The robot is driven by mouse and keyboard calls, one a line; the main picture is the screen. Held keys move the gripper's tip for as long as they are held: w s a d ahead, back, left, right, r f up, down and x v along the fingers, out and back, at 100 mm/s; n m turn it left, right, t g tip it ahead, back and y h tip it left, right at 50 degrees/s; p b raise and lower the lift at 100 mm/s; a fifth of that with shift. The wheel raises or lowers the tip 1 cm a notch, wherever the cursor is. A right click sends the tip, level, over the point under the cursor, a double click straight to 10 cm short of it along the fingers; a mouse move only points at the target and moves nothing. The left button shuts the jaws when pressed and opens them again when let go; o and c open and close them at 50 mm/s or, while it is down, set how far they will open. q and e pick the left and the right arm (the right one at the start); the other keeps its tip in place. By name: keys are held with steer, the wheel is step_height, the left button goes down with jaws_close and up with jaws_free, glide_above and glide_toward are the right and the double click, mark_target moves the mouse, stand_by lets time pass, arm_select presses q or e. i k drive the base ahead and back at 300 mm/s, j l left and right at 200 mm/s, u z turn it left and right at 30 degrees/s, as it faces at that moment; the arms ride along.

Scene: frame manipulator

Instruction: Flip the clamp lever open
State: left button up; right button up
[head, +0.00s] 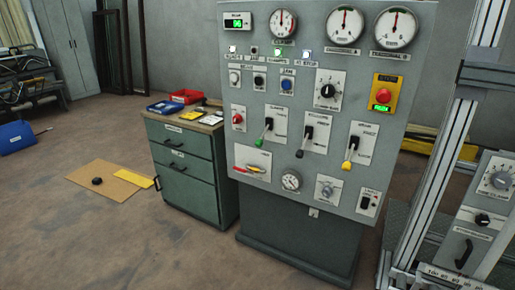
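A grey control panel (309,160) stands upright in the middle of the head view. It carries three levers in a row: one with a green tip (260,142), one with a dark tip (299,154) and one with a yellow tip (346,165). All three handles point downward, tilted slightly left. Each lever has a small label above it. The labels are too small to read surely, so I cannot tell for certain which is the clamp lever. Neither of my grippers is in view.
Gauges, knobs and buttons surround the levers, with a red button on a yellow box (384,92). A green drawer cabinet (184,165) stands close at the left. A metal frame (429,190) stands at the right. Floor in front is clear.

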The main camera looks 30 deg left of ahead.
mark_target(259, 143)
steer(key=i+j, duration=0.35)
steer(key=j, duration=0.15)
steer(key=i+j, duration=0.65)
steer(key=j, duration=0.3)
steer(key=u, duration=0.05)
